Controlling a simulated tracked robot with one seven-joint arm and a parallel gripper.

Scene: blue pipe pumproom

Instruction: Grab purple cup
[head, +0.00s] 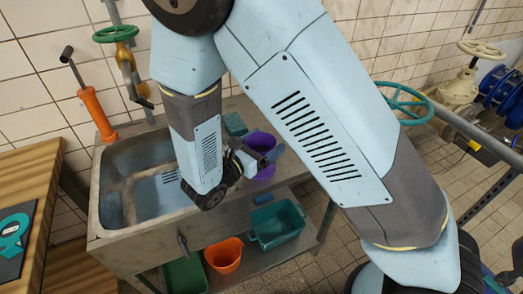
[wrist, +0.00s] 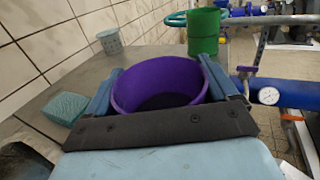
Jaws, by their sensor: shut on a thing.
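The purple cup (wrist: 158,82) is between the two fingers of my gripper (wrist: 160,88) in the wrist view. One blue finger is on each side of it, and the gripper is shut on it. The cup's rim is open upward; its lower part is hidden by the gripper body. In the head view the purple cup (head: 263,143) shows at the right end of the sink counter, partly hidden by my gripper (head: 262,160). I cannot tell whether the cup rests on the counter or is lifted.
A teal sponge (wrist: 65,108) lies left of the cup. A light pot (wrist: 109,41) and a green cup-like container (wrist: 203,31) stand beyond it. The sink basin (head: 112,200) is left of my gripper. An orange bucket (head: 223,255) and teal bin (head: 277,224) are on the lower shelf.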

